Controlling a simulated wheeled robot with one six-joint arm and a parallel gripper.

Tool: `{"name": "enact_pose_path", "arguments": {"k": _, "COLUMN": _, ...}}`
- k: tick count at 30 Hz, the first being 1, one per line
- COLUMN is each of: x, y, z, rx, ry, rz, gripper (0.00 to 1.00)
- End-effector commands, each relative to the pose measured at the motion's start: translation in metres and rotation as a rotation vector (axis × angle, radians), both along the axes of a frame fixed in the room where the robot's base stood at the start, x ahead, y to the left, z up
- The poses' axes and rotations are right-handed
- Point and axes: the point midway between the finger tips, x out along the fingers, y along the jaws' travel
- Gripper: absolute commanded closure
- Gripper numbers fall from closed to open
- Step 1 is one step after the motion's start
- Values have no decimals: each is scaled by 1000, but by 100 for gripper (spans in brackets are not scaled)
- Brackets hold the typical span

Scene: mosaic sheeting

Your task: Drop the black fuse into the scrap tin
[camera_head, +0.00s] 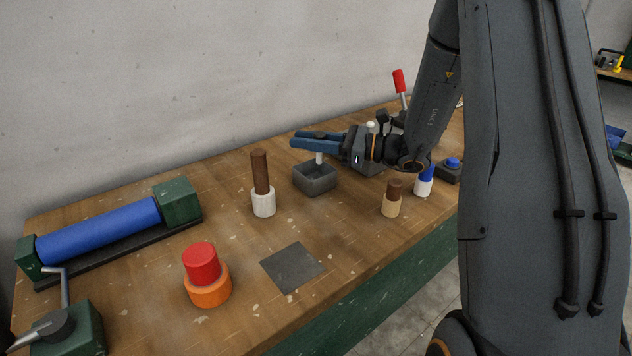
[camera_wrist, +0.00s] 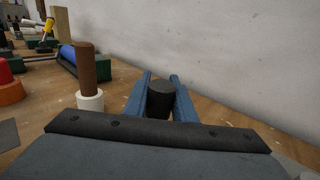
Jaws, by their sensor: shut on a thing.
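My gripper (camera_head: 300,140) is shut on the black fuse (camera_wrist: 160,98), whose dark round top shows between the blue fingers in the wrist view. In the head view a short white lower part (camera_head: 319,158) hangs upright below the fingers; the rest is hidden by them. The scrap tin (camera_head: 318,186) looks like a small open grey box on the bench. The white part shows against its far rim, so the fuse appears over or just above the tin's opening. The tin is hidden in the wrist view.
A brown-and-white peg (camera_head: 260,173) stands left of the tin. A brown-and-tan peg (camera_head: 393,196) and a blue-and-white peg (camera_head: 424,182) stand to its right. A red-and-orange peg (camera_head: 206,272), a flat grey plate (camera_head: 292,267) and a blue roller (camera_head: 98,232) are further left or nearer.

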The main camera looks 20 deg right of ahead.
Motion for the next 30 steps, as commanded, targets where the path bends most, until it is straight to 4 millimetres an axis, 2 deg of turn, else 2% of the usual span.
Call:
{"name": "enact_pose_path", "arguments": {"k": 3, "x": 0, "y": 0, "z": 1, "rx": 0, "ry": 0, "rz": 0, "gripper": 98}}
{"name": "enact_pose_path", "arguments": {"k": 4, "x": 0, "y": 0, "z": 1, "rx": 0, "ry": 0, "rz": 0, "gripper": 75}}
{"name": "enact_pose_path", "arguments": {"k": 8, "x": 0, "y": 0, "z": 1, "rx": 0, "ry": -1, "rz": 0, "gripper": 54}}
{"name": "enact_pose_path", "arguments": {"k": 16, "x": 0, "y": 0, "z": 1, "rx": 0, "ry": -1, "rz": 0, "gripper": 54}}
{"name": "enact_pose_path", "arguments": {"k": 20, "x": 0, "y": 0, "z": 8, "rx": -2, "ry": -4, "rz": 0, "gripper": 54}}
{"name": "enact_pose_path", "arguments": {"k": 23, "x": 0, "y": 0, "z": 20, "rx": -2, "ry": -5, "rz": 0, "gripper": 54}}
{"name": "enact_pose_path", "arguments": {"k": 30, "x": 0, "y": 0, "z": 62, "rx": -3, "ry": -5, "rz": 0, "gripper": 54}}
